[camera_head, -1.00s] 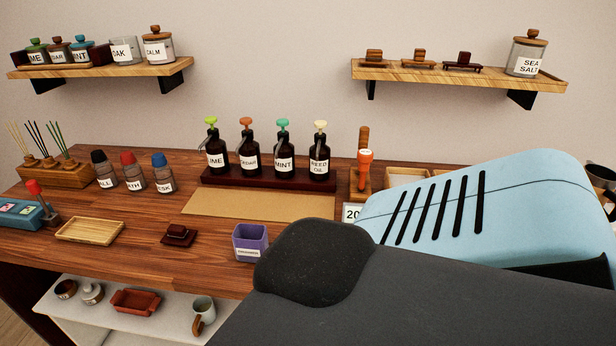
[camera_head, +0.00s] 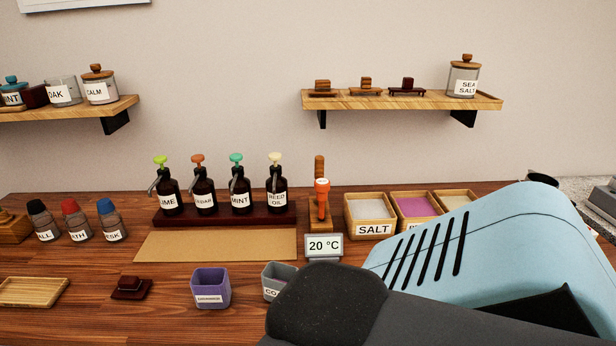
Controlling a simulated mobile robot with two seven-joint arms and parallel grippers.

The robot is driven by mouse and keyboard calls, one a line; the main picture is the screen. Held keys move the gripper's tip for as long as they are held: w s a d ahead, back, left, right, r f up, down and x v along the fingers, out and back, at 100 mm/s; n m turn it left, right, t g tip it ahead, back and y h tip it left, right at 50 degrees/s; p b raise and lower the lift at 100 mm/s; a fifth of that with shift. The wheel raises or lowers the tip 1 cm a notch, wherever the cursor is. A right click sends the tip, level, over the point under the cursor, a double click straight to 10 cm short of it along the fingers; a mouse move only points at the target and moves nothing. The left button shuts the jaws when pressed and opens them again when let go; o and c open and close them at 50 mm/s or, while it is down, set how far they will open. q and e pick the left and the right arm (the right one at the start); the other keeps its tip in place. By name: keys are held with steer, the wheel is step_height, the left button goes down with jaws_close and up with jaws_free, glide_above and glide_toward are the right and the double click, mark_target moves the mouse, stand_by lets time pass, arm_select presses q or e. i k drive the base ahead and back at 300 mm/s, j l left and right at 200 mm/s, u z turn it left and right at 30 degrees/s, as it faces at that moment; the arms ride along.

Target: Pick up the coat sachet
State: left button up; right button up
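No sachet with a full "COAT" label can be made out. A grey open box (camera_head: 275,276) stands near the front of the table. Its label starts with "CO", and my dark arm link hides the rest. A purple open box (camera_head: 210,288) with a small label, too small to read, stands just left of it. Neither of my grippers shows; only my arm fills the lower right.
Labelled pump bottles (camera_head: 240,194) stand on a dark stand behind a bare tan mat (camera_head: 215,246). A temperature display (camera_head: 324,246) and wooden boxes, one marked SALT (camera_head: 373,229), are right of them. A wooden tray (camera_head: 33,292) and dark block (camera_head: 131,288) sit at left front.

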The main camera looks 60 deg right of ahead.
mark_target(275, 276)
steer(key=z, duration=0.45)
steer(key=i+z, duration=0.15)
steer(key=z, duration=0.8)
steer(key=i+j+z, duration=0.1)
steer(key=z, duration=0.4)
